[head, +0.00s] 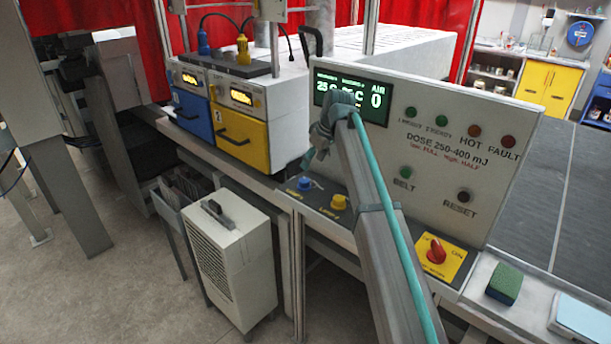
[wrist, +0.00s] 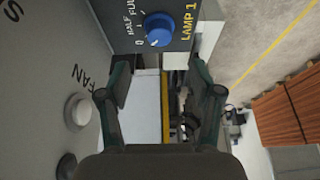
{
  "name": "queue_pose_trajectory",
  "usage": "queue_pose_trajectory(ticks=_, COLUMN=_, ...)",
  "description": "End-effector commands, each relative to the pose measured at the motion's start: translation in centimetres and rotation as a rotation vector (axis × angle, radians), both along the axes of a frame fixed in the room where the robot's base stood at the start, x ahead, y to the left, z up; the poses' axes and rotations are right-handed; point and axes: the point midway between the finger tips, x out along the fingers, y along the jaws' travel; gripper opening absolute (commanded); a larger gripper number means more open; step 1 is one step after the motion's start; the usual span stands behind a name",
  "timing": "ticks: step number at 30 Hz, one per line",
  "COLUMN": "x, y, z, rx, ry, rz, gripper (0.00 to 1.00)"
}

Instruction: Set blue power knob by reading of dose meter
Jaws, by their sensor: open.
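The blue knob (head: 304,184) sits on the sloped front ledge of the control panel, left of a yellow knob (head: 339,202). In the wrist view the blue knob (wrist: 159,30) is beside the marks 0, HALF, FULL and LAMP 1; its exact setting is unclear. My gripper (wrist: 158,65) is open and empty, its fingers spread below the knob in that view, not around it. In the head view my arm partly covers the green-lit display (head: 325,88), whose figures are not fully readable. I cannot tell which thing is the dose meter.
The panel (head: 440,160) bears the print "DOSE 250-400 mJ", "low: FULL, high: HALF", lamps and buttons. A green block (head: 505,284) and a pale blue flat object (head: 580,318) lie beyond. Blue and yellow units (head: 243,135) stand left.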

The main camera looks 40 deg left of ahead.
Motion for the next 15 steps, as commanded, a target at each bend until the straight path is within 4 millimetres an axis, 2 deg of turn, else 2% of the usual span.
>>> queue_pose_trajectory(ticks=9, x=0.1, y=2.0, z=-4.8, rx=-0.002, ry=0.001, rz=-0.002, gripper=0.65)
queue_pose_trajectory(ticks=15, x=0.1, y=3.1, z=-7.3, rx=-0.001, ry=0.000, rz=-0.001, gripper=0.65)
